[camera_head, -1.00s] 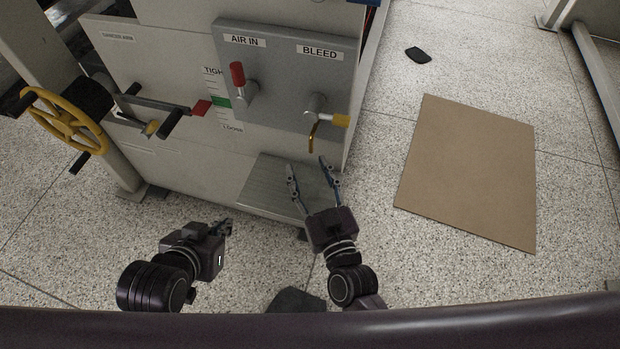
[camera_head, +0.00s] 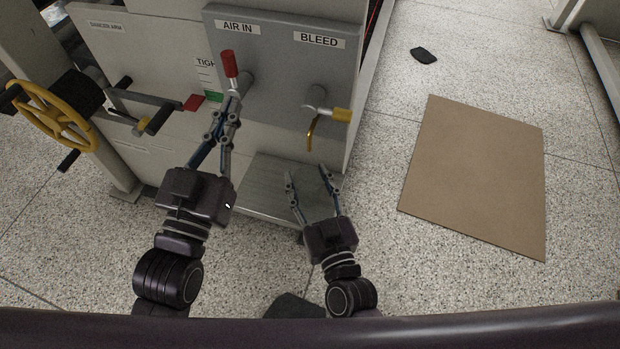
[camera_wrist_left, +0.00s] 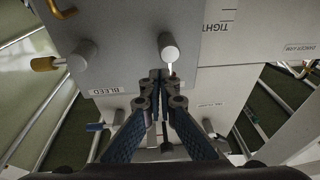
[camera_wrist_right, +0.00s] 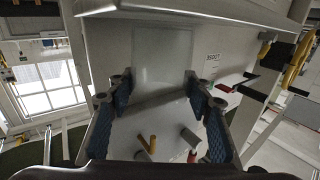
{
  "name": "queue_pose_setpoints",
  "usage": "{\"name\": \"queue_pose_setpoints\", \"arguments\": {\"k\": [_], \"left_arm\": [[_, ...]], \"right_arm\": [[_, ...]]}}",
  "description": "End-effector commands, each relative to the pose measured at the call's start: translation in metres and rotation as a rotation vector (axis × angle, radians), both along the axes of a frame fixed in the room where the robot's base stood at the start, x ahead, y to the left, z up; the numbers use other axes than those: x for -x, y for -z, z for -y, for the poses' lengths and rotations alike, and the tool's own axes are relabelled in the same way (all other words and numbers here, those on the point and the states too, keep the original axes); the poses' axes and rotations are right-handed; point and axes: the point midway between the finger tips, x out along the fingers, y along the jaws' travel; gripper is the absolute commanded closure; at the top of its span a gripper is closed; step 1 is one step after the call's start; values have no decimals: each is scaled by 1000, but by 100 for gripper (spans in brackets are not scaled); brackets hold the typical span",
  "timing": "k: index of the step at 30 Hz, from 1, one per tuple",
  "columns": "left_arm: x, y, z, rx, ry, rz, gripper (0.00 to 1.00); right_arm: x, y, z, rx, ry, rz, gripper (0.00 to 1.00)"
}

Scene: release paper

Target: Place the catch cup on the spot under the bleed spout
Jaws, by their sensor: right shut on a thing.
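The brass bleed spout (camera_head: 310,133) hangs below the BLEED label, beside a yellow-ended handle (camera_head: 341,115). A grey metal shelf (camera_head: 262,190) lies below it; no marked spot can be made out. My right gripper (camera_head: 308,180) is over the shelf, below the spout, fingers spread. In the right wrist view, a faint pale see-through shape, seemingly the catch cup (camera_wrist_right: 160,58), shows between the fingertips; its outline is hard to make out. My left gripper (camera_head: 229,103) has its fingertips together just below the red-handled AIR IN lever (camera_head: 229,64), and holds nothing visible.
A yellow handwheel (camera_head: 55,120) and a clamp arm with a red tip (camera_head: 193,102) stick out at the left. A brown board (camera_head: 478,175) lies on the floor at the right. A small black object (camera_head: 423,55) lies behind it.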

Motion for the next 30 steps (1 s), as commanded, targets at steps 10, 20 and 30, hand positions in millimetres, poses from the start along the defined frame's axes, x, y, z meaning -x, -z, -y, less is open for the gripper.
{"name": "queue_pose_setpoints", "arguments": {"k": [10,20,30], "left_arm": [[4,-15,1,18,4,69,100],[4,-18,1,22,4,81,100],[4,-18,1,21,4,80,100]], "right_arm": [[2,1,-1,-1,0,0,74],[2,4,-1,0,0,0,43],[1,4,-1,-1,0,0,36]]}}
